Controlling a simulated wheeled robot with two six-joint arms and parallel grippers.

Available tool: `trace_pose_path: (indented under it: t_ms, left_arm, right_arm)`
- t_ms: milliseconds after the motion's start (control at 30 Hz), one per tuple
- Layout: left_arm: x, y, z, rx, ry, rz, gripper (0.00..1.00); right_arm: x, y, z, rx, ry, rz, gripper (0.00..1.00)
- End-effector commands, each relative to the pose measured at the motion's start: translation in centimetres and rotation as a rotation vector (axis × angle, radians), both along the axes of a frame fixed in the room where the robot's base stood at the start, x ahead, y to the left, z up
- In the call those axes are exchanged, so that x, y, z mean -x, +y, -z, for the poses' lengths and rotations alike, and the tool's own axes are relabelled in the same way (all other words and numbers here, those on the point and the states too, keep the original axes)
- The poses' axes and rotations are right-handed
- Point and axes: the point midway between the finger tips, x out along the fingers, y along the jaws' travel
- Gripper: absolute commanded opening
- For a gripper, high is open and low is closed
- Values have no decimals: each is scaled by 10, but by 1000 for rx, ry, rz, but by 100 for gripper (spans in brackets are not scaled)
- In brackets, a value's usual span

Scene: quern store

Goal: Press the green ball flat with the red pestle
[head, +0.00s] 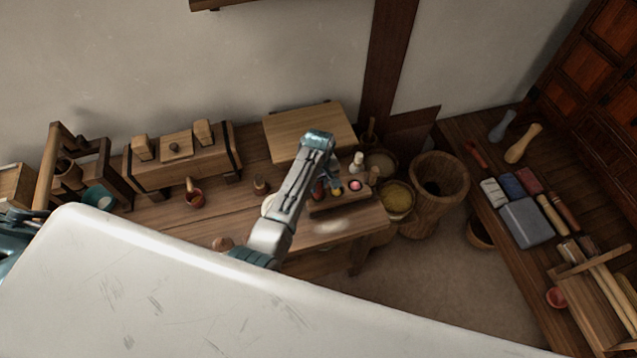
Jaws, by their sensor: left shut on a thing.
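My left arm reaches over the wooden table, and its left gripper (323,178) points down beside a small wooden block with coloured spots. The arm covers most of the gripper. It is shut on what looks like the red pestle (318,190), of which only a small red part shows. A pink ball (355,185) sits on the wooden block (345,201), with a yellow and blue spot (337,190) to its left. I cannot make out the green ball; it may be hidden behind the arm or gripper. My right gripper is not in view.
A white bottle (357,164) stands behind the block. A wooden mortar (438,180) stands to the right. The right bench holds cloths and several tools.

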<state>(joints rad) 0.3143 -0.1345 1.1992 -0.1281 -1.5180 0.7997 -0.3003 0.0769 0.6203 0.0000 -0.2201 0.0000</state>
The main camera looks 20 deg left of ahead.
Motion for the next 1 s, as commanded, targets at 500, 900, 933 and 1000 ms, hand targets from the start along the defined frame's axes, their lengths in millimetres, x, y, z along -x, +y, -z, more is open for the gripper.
trace_pose_path:
  t_ms: [500,900,933,1000]
  left_arm:
    - [-1,0,5,0,0,0,1]
    - [0,0,8,0,1,0,1]
    - [0,0,8,0,1,0,1]
    - [0,0,9,0,1,0,1]
  right_arm:
    - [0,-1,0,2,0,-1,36]
    - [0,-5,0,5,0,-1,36]
    - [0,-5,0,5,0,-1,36]
    - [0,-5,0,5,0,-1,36]
